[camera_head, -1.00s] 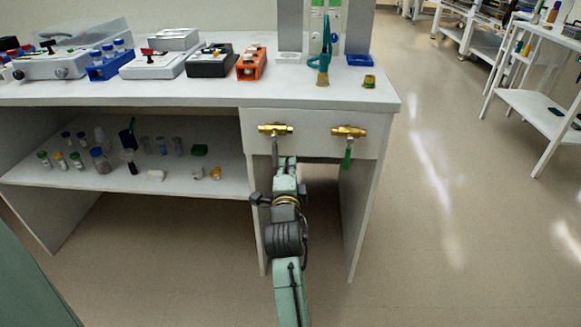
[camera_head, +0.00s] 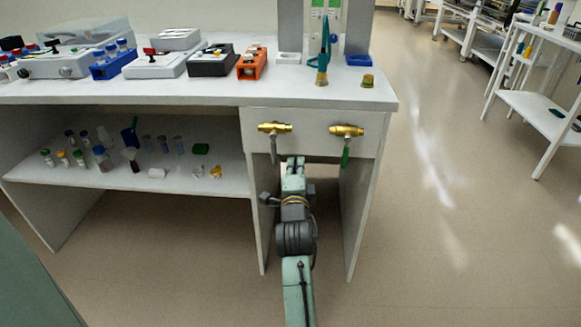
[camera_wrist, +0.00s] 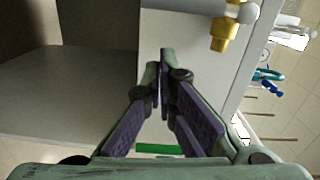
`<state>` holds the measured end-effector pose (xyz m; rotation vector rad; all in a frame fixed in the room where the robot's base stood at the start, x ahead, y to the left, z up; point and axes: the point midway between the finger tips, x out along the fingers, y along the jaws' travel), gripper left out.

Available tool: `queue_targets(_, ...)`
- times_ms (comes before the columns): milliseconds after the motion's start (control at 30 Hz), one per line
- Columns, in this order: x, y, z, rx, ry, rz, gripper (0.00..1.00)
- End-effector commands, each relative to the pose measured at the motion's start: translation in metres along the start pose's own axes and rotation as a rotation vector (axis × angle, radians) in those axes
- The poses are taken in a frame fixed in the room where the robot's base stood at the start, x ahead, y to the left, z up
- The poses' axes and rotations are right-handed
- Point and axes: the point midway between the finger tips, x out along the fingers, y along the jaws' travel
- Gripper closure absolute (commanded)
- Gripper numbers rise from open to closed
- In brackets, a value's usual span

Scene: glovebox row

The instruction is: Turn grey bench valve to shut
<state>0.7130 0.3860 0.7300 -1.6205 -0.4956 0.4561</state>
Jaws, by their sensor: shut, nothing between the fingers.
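The grey bench valve has a brass body (camera_head: 274,128) on the bench's front panel. Its grey handle (camera_head: 274,151) hangs straight down, across the line of the brass body. My gripper (camera_head: 295,163) is below the panel, just right of the grey handle and apart from it in the head view. In the wrist view my gripper (camera_wrist: 160,68) is shut and empty. There a grey bar (camera_wrist: 185,6), probably the handle, crosses the top edge beside a brass part (camera_wrist: 222,38), beyond my fingertips.
A second brass valve (camera_head: 346,131) with a green handle (camera_head: 345,156) hanging down is to the right, close to my gripper. Bench side panels (camera_head: 357,215) stand on both sides of my arm. Small bottles (camera_head: 102,157) crowd the left shelf. The floor (camera_head: 430,230) at right is clear.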

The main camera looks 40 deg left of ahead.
Motion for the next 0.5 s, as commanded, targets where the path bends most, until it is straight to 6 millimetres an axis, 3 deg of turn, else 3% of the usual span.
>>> queue_targets(67, 0.004, -0.001, -0.009, 0.0, 0.002, -0.001, 1.0)
queue_targets(300, -0.058, 0.001, -0.006, 0.001, -0.002, 0.001, 1.0)
queue_targets(500, -0.088, 0.001, -0.006, 0.001, -0.001, 0.0, 1.0)
